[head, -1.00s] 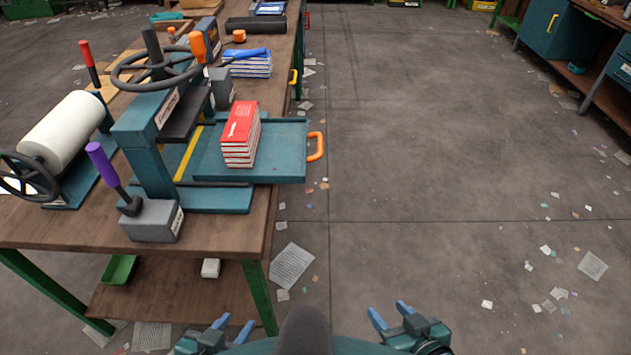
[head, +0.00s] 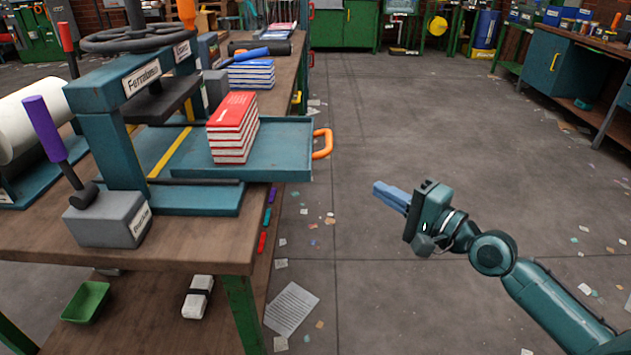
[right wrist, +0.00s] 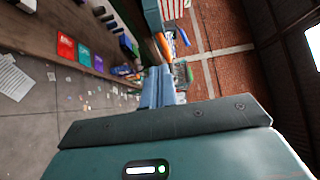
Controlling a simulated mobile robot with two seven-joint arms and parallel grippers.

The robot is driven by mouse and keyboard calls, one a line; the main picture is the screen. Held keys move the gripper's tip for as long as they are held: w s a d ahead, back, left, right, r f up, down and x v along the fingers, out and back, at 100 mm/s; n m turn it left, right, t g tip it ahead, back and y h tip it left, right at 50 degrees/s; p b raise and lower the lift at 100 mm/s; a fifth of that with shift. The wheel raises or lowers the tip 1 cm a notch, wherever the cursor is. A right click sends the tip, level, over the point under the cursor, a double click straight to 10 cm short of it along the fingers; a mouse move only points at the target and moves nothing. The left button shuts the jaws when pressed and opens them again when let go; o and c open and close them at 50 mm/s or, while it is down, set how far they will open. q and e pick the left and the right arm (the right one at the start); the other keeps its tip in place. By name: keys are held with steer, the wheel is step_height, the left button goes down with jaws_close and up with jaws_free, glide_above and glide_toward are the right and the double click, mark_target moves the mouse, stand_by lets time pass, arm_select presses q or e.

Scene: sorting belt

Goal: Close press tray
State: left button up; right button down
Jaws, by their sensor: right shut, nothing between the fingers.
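The teal press tray (head: 285,143) is slid out to the right of the press (head: 112,130), past the table's right edge. It has an orange handle (head: 322,143) on its right end. A stack of red books (head: 232,128) stands on the tray. My right gripper (head: 378,191) is shut and empty, to the right of and nearer than the handle, apart from it. In the right wrist view, its blue fingers (right wrist: 158,88) are together, and the orange handle (right wrist: 162,46) shows beyond them. My left gripper is not in view.
The wooden table (head: 190,240) holds a grey block with a purple-handled lever (head: 110,217), a white roll (head: 30,115) and blue books (head: 250,74). Open floor (head: 420,110) lies right of the table. Scraps litter it.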

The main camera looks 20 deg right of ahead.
steer(key=s+a+x, duration=0.1)
steer(key=a+x, duration=0.1)
steer(key=x, duration=1)
steer(key=shift+a+p, duration=0.35)
steer(key=shift+p, duration=0.1)
steer(key=shift+s+f, duration=0.1)
